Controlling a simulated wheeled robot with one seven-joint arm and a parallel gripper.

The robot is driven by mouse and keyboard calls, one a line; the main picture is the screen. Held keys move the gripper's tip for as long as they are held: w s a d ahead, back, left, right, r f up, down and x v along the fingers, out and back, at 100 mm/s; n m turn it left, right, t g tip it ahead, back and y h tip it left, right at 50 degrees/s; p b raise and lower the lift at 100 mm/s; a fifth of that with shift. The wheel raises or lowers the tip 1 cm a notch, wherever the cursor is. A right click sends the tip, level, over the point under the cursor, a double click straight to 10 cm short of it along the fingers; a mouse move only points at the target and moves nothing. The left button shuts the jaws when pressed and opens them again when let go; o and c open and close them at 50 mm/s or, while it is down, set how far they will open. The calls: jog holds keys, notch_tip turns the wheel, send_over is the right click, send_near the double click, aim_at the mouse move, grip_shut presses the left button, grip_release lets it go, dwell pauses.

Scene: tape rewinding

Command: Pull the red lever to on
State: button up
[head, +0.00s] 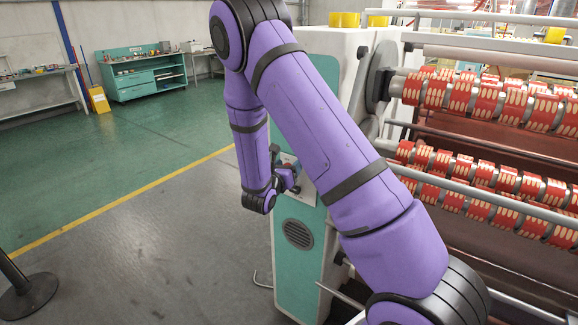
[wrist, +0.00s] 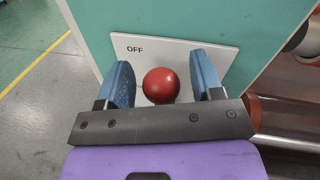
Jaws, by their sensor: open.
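The red lever's round knob (wrist: 161,85) shows in the wrist view in front of a white plate (wrist: 185,50) marked OFF at its upper left. My gripper (wrist: 162,80) is open, with one blue finger on each side of the knob and a gap to each. The lever's shaft is hidden behind the knob and the gripper's body. In the head view my gripper (head: 287,178) is at the white plate (head: 307,187) on the machine's end panel, and my arm hides much of it. I cannot make out the knob clearly there.
The teal and white machine cabinet (head: 300,270) stands beside rollers with red and cream rings (head: 480,100). A thin metal bar (head: 340,294) sticks out low down. The grey floor (head: 140,260) to the left is open, with a black post base (head: 27,296) at the lower left.

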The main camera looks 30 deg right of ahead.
jog(key=shift+w+d, duration=0.3)
jog(key=shift+d, duration=0.25)
grip_shut()
